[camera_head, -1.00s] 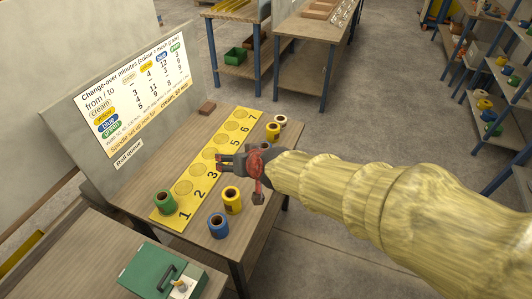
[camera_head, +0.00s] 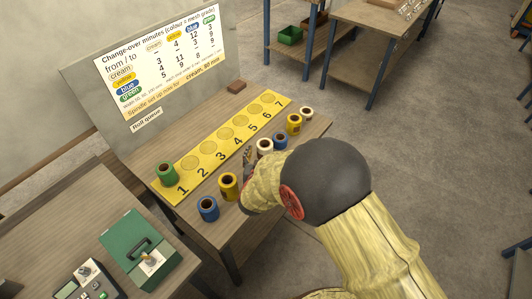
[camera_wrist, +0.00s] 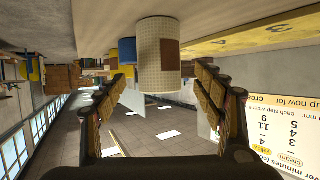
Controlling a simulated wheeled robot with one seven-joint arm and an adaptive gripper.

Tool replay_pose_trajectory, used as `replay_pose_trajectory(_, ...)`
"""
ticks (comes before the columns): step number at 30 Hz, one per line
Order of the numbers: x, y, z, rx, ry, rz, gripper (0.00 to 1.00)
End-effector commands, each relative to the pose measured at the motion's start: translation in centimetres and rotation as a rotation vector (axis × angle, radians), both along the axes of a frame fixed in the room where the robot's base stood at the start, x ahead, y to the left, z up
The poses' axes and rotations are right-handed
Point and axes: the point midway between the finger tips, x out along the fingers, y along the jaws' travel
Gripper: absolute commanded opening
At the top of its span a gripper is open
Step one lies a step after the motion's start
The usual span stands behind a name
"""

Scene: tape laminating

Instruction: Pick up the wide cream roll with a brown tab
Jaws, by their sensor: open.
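The wide cream roll with a brown tab (camera_wrist: 147,62) shows large and upside down in the wrist view, hanging from the tabletop at the top of the picture. Its brown tab (camera_wrist: 170,53) faces my camera. My gripper (camera_wrist: 160,80) is open, with one finger to each side of the roll in the picture; I cannot tell whether the roll is between the fingertips or beyond them. In the head view the cream roll (camera_head: 264,146) stands on the table in front of the yellow board. My gripper (camera_head: 248,158) is beside it, partly hidden by my arm.
A blue roll (camera_head: 281,141) stands close to the cream one. A yellow roll (camera_head: 294,125) and a narrower cream roll (camera_head: 306,113) stand farther right. Another yellow roll (camera_head: 228,186) and blue roll (camera_head: 208,208) stand nearer. A green roll (camera_head: 167,174) is by number 1 on the yellow board (camera_head: 200,172).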

Motion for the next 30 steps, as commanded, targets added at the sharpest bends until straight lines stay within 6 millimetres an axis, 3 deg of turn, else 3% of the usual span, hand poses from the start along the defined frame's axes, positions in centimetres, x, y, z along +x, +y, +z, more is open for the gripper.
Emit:
replay_pose_trajectory(4,1.9,-0.4,-1.6,0.001,0.001,-0.003,0.69)
replay_pose_trajectory(9,3.6,-0.5,-2.1,0.002,0.000,-0.001,0.69)
replay_pose_trajectory(18,3.9,-0.5,-2.1,0.001,0.001,0.001,0.68)
replay_pose_trajectory(30,3.9,-0.5,-2.1,0.001,0.001,0.001,0.46)
